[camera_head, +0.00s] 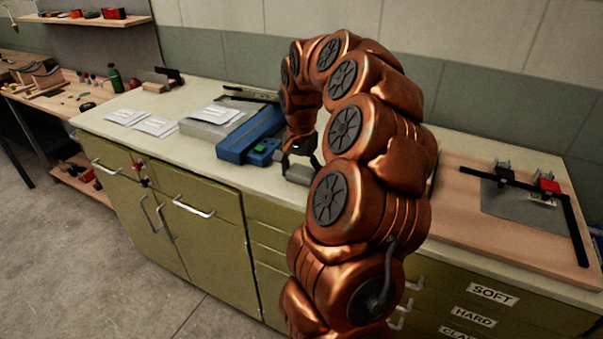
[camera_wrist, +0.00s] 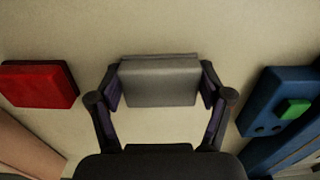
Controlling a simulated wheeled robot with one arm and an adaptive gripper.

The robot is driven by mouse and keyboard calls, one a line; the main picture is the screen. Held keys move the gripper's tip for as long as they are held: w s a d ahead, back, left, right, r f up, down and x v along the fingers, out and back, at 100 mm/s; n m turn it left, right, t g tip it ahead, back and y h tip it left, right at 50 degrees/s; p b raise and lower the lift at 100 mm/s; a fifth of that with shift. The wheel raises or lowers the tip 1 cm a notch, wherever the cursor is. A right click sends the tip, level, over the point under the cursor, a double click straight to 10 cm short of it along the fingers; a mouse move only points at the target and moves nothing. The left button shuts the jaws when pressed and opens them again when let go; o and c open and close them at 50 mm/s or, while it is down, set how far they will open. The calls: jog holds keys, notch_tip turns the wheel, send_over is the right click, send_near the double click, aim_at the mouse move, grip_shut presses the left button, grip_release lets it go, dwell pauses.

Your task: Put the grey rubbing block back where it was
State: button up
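The grey rubbing block (camera_wrist: 160,82) is between the two fingertips of my gripper (camera_wrist: 160,88) in the wrist view. One finger pad lies against each short end of it, so my gripper looks shut on it. In the head view my gripper (camera_head: 301,160) points down over the pale worktop, and the grey block (camera_head: 299,174) shows at its fingertips, near the front edge of the worktop. I cannot tell whether the block's underside touches the worktop.
A blue machine (camera_head: 247,136) with a green button stands just left of my gripper. A red block (camera_wrist: 38,84) lies on the other side in the wrist view. White cards (camera_head: 155,126) lie farther left. A wooden board (camera_head: 480,226) with clamps is at right.

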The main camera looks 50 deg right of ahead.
aim_at(300, 172)
jog(key=o, duration=0.4)
jog(key=shift+c, duration=0.2)
jog(key=shift+r, duration=0.15)
notch_tip(300, 172, up, 12)
jog(key=b, duration=0.1)
dwell(0.5)
jog(key=shift+a, duration=0.1)
jog(key=s+a+f+n, duration=0.1)
jog(key=s+a+n, duration=0.25)
jog(key=a, duration=0.75)
jog(key=s+a+f+n, duration=0.2)
jog(key=a+n, duration=0.3)
jog(key=a, duration=0.5)
jog(key=s+a+f+n, duration=0.2)
jog(key=s+a+f, duration=0.1)
jog(key=s, duration=0.3)
jog(key=s+a+f+n+g, duration=0.1)
jog(key=s+a+f+n, duration=0.1)
jog(key=s+a+f, duration=0.2)
jog(key=s+a+f+n, duration=0.2)
jog(key=s+a+f, duration=0.1)
jog(key=s, duration=0.5)
jog(key=shift+a+f+g, duration=0.15)
jog(key=shift+a+g, duration=0.1)
jog(key=shift+g, duration=0.15)
